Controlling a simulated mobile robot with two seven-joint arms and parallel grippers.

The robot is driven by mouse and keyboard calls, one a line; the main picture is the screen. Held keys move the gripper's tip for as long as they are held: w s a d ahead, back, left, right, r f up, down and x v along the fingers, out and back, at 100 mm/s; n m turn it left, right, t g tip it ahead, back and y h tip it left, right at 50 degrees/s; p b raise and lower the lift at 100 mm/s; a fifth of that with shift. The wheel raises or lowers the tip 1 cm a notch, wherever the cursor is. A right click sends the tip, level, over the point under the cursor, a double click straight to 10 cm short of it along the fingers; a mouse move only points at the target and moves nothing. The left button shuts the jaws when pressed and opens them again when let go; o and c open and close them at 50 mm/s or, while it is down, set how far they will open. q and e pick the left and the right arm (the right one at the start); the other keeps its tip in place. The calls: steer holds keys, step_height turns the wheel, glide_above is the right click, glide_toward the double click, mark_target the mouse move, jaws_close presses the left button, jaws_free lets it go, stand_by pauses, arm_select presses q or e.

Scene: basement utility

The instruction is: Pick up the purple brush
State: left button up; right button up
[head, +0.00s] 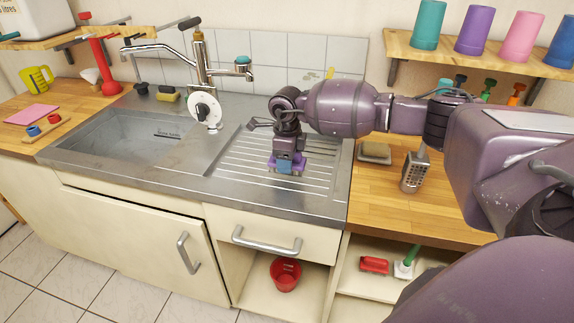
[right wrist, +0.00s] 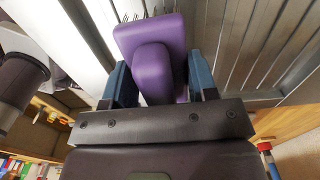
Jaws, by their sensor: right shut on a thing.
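The purple brush (right wrist: 152,60) is between the two blue fingers of my right gripper (right wrist: 160,82) in the right wrist view. The fingers are shut on it, and dark bristles show at its far edge. In the head view the right gripper (head: 285,167) points down over the ribbed drainboard, and parts of the purple brush (head: 301,163) show beside the blue fingers. I cannot tell whether the brush touches the drainboard. My left gripper is not in view.
The metal drainboard (head: 235,165) lies right of the sink basin (head: 125,145). The tap (head: 203,75) stands behind them. A grater (head: 413,172) and a soap dish (head: 375,153) are on the wooden counter at right. A shelf (head: 480,57) with several cups hangs above.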

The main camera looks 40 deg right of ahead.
step_height(320, 180, up, 18)
stand_by(0.3)
